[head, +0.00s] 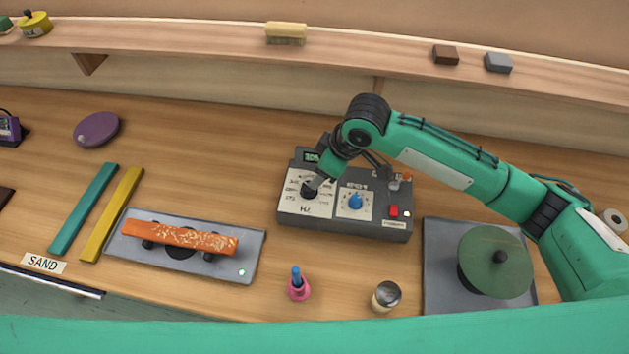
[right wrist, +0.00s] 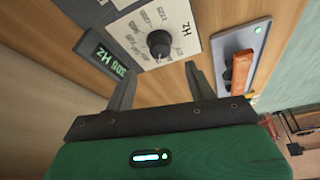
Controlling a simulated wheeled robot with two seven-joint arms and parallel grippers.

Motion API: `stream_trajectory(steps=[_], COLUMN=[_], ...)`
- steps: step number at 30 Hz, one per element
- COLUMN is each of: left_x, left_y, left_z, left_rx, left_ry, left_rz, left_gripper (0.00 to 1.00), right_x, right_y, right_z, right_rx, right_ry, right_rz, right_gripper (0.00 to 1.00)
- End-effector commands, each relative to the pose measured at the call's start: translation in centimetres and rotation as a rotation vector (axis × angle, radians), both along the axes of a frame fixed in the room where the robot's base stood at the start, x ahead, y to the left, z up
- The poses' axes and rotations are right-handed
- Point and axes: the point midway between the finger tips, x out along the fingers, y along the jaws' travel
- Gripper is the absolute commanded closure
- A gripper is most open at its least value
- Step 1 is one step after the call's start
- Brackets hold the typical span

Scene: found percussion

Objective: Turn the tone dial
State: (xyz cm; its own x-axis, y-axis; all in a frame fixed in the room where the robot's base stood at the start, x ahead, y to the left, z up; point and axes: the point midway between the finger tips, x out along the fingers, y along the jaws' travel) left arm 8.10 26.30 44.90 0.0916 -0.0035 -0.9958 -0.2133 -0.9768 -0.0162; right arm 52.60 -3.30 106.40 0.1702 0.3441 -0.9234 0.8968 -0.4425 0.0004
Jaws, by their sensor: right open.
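The tone box (head: 345,225) is a dark grey unit on the bench with light panels. Its black tone dial (head: 308,190) sits on the left panel, marked Hz, and is partly covered by my right gripper (head: 317,184). In the right wrist view the dial (right wrist: 160,44) lies just beyond and between the two open fingers of my right gripper (right wrist: 159,68), with space on both sides. The green display (right wrist: 105,55) appears to read 305 Hz. My left gripper is not in view.
A blue knob (head: 355,201) and a red button (head: 393,211) sit on the same box. An orange bar (head: 180,237) on a grey plate (head: 240,264) is to the left. A green disc (head: 495,262), a pink-based peg (head: 298,290) and a metal-topped jar (head: 385,296) stand nearby.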

Motion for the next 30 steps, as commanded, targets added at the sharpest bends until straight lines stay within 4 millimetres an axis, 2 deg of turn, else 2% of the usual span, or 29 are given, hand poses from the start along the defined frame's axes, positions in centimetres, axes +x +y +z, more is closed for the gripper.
stream_trajectory(steps=[6, 10, 15, 30], left_x=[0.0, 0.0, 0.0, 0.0], left_y=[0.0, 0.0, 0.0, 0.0], left_z=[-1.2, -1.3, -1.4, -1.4], left_rx=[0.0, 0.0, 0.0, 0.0], left_ry=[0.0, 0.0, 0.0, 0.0], left_rz=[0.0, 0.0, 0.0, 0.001], left_gripper=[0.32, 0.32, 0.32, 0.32], right_x=[-0.7, -0.9, -1.1, -1.0], right_y=[-1.5, -1.9, -2.0, -2.0], right_z=[3.7, 5.0, 5.5, 5.5], right_rx=[0.0, -0.001, 0.0, 0.0], right_ry=[-0.004, -0.002, 0.001, 0.0], right_rz=[0.0, 0.0, 0.0, 0.0], right_gripper=[0.45, 0.45, 0.45, 0.45])
